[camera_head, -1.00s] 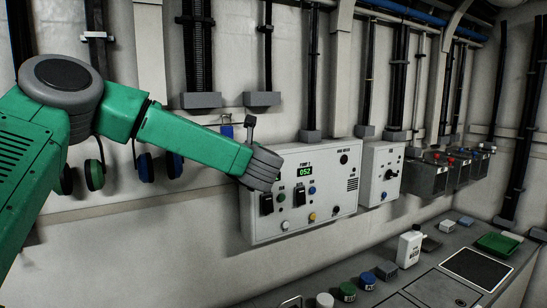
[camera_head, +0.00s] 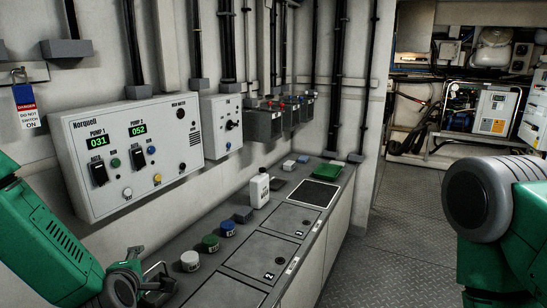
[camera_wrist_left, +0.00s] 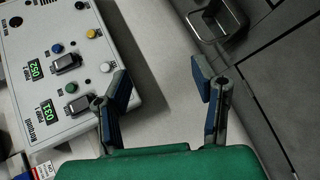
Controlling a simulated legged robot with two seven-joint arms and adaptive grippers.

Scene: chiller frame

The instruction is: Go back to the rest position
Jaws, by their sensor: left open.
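My left gripper (camera_head: 150,268) is low at the left of the head view, in front of the wall below the pump control box (camera_head: 135,150) and near the counter's near end. In the left wrist view its two blue-padded fingers (camera_wrist_left: 160,84) stand wide apart with nothing between them. That view also shows the control box (camera_wrist_left: 75,65) at the left, apart from the fingers. Part of my right arm shows at the right edge of the head view; its gripper is out of view.
The counter (camera_head: 262,250) holds white, green and blue round caps, a white bottle (camera_head: 260,188) and a green tray (camera_head: 329,170). A red-and-white danger tag (camera_head: 27,107) hangs left of the box. Open metal floor (camera_head: 400,230) lies to the right, with machinery beyond.

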